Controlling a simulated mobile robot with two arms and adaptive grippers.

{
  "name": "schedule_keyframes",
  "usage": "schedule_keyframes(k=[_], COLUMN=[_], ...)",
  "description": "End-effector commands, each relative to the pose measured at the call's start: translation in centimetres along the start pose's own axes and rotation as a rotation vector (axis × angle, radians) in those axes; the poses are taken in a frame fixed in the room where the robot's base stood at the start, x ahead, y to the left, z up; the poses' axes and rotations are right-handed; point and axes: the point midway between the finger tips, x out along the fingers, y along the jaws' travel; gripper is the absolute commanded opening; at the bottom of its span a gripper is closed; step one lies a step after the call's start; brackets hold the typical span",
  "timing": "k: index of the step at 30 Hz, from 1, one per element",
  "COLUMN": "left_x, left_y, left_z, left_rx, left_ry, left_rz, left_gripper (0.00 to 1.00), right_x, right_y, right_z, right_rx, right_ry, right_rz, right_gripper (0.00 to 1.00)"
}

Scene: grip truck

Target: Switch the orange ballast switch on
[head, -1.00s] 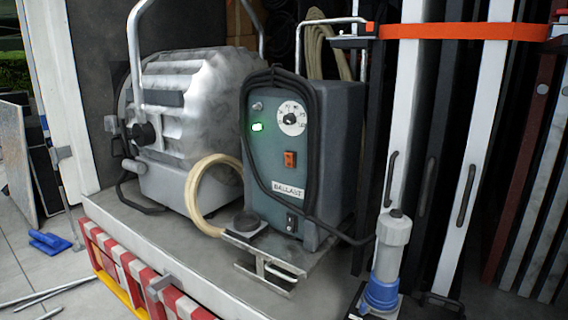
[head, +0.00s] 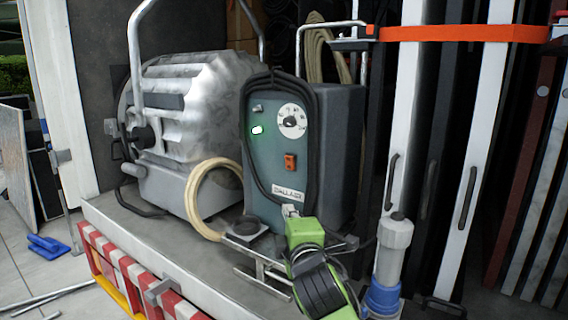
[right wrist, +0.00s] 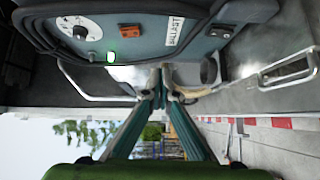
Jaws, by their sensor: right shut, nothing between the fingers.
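The ballast (head: 268,180) is a grey box with a teal front panel, standing on the truck bed. Its small orange switch (head: 290,162) sits mid-panel below the round dial (head: 292,121). A green lamp (head: 257,130) is lit on the panel. My right gripper (head: 290,209) is shut and empty, low before the panel by the BALLAST label, below the switch. In the right wrist view the shut fingertips (right wrist: 160,68) lie below the panel's orange switch (right wrist: 130,31), apart from it in the picture. The switch's exact rocker position is too small to tell. My left gripper is not in view.
A black cable (head: 315,130) loops around the panel. A big silver lamp housing (head: 185,105) and a cream cable coil (head: 194,195) stand left. A metal clamp (head: 262,268) lies in front. A grey-blue connector (head: 392,255) stands right of my arm.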

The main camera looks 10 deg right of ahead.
Motion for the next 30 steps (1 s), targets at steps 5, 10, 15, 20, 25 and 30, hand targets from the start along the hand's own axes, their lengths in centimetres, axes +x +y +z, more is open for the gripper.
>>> schedule_keyframes(k=[5,10,15,20,25,30], left_x=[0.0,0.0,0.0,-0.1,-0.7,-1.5], left_y=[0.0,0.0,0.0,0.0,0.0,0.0], left_z=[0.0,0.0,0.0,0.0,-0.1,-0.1], left_rx=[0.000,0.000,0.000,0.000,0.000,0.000], left_ry=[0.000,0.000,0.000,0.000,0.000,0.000], left_rz=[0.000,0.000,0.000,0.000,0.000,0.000], left_gripper=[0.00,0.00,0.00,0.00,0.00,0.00], right_x=[1.0,1.2,1.2,1.4,3.2,6.1], right_y=[5.0,6.1,6.1,6.1,6.5,6.9], right_z=[-1.5,-1.9,-1.8,-1.8,-1.9,-1.9], right_rx=[-0.125,-0.157,-0.155,-0.154,-0.154,-0.152], right_ry=[0.012,0.013,0.014,0.013,0.012,0.013], right_rz=[0.101,0.124,0.123,0.122,0.120,0.120], right_gripper=[0.00,0.00,0.00,0.00,0.00,0.00])
